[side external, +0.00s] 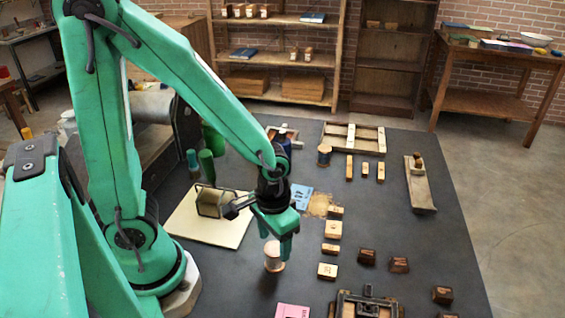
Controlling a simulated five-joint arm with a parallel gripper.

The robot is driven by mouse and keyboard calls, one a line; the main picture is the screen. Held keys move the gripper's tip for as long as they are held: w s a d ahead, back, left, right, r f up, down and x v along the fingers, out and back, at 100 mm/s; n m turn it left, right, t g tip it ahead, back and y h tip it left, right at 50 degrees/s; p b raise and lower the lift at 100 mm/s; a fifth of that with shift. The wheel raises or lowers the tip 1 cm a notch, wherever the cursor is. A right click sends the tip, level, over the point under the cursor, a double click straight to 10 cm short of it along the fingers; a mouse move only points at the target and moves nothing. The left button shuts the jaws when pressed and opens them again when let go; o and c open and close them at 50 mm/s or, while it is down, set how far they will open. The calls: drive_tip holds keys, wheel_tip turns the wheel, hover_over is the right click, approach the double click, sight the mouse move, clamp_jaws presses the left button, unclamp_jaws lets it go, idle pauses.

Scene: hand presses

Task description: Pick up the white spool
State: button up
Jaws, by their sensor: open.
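The white spool (273,257) stands upright on the dark table, near the middle of the side external view. It is a small pale cylinder with a wider, tan-looking base. My gripper (276,242) points down directly above the spool in the picture, with its green fingers open. The fingers overlap the spool's top edge in this view. I cannot tell whether they are around the spool or touching it.
Several wooden blocks (327,271) stand just right of the spool. A brayer (213,203) rests on a cream sheet (188,232) to the left. A pink card (292,311) and a dark press frame (366,304) lie in front.

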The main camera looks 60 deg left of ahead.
sight(274, 248)
drive_tip(key=shift+f, duration=1.75)
drive_tip(key=c, duration=0.9)
drive_tip(key=shift+r, duration=0.2)
drive_tip(key=shift+r, duration=1.75)
drive_tip(key=s+d+r, duration=0.3)
drive_tip(key=s+d, duration=0.1)
drive_tip(key=s+d+r, duration=0.4)
drive_tip(key=shift+s+r, duration=0.1)
drive_tip(key=shift+s, duration=0.1)
